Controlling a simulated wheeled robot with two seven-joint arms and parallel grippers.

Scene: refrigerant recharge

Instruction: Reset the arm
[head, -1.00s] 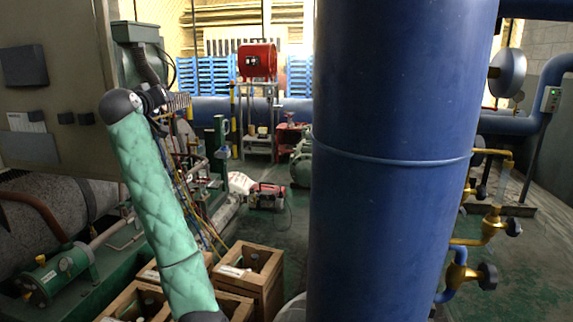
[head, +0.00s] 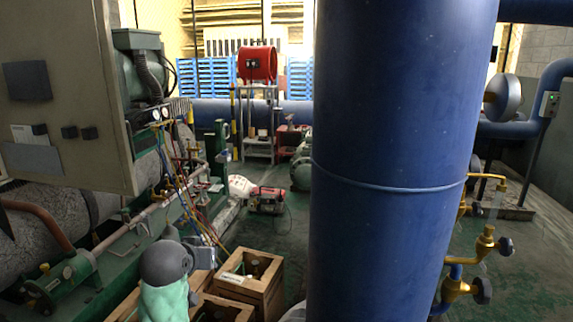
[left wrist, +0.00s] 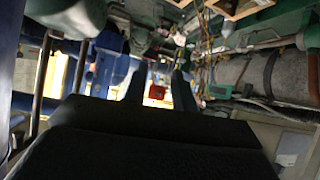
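My left arm (head: 165,296), in a green quilted sleeve with a grey wrist joint, stands low at the lower left of the head view. Its gripper is largely hidden behind the wrist there. In the left wrist view my left gripper (left wrist: 159,82) shows two dark fingers spread apart with nothing between them, so it is open. That view is upside down, with the floor side at the top. My right arm and gripper are not in view.
A large blue vertical pipe (head: 395,160) blocks the middle right, with brass valves (head: 455,285) beside it. Wooden crates (head: 268,295) stand close to my left arm. A grey cabinet (head: 65,100) and hoses (head: 180,175) are at left. Open floor lies beyond the crates.

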